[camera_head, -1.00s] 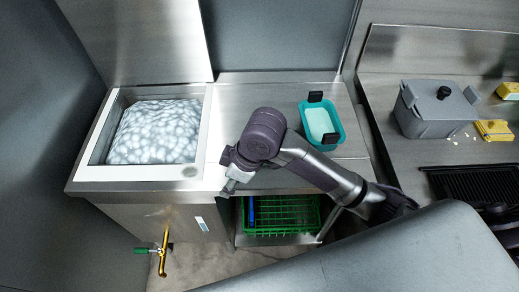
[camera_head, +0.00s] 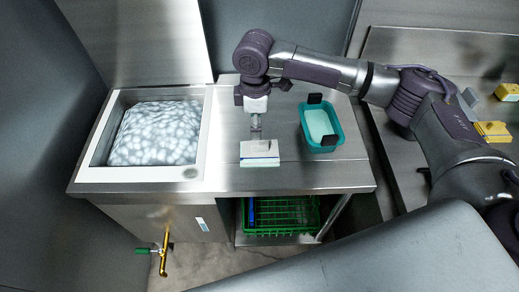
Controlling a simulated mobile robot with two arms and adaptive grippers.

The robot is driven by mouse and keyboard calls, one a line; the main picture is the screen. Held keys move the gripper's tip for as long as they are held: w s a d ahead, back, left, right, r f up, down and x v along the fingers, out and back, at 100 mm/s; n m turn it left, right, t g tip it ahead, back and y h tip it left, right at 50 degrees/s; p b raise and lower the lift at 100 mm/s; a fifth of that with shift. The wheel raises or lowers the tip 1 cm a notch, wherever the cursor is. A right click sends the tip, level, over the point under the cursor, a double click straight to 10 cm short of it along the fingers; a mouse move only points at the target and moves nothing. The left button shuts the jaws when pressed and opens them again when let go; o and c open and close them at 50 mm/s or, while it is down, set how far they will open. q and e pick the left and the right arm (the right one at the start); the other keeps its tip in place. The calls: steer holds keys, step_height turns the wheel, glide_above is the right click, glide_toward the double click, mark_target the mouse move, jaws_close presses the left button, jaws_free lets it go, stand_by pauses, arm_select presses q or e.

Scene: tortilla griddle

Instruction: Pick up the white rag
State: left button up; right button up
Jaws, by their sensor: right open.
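The white rag (camera_head: 260,157) lies as a small folded block on the steel counter, between the ice bin and the teal container. A thin dark stripe shows across it. My right gripper (camera_head: 256,136) points down at the rag's back edge. It is open; its fingertips are small here, and I cannot tell whether they touch the rag. My left gripper is not in view.
The ice-filled bin (camera_head: 198,150) is left of the rag. The teal container (camera_head: 337,134) with black clips stands close on the right. A green crate (camera_head: 290,215) sits below the counter (camera_head: 300,176). Yellow blocks (camera_head: 494,131) lie far right.

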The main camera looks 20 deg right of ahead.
mark_target(259, 144)
step_height(259, 144, down, 2)
steer(key=f+p, duration=0.1)
steer(key=f, duration=0.1)
steer(key=d+f+p, duration=0.1)
steer(key=f, duration=0.1)
steer(key=shift+s+f, duration=0.15)
steer(key=shift+f, duration=0.6)
steer(key=shift+a, duration=0.1)
steer(key=shift+c, duration=0.2)
jaws_close()
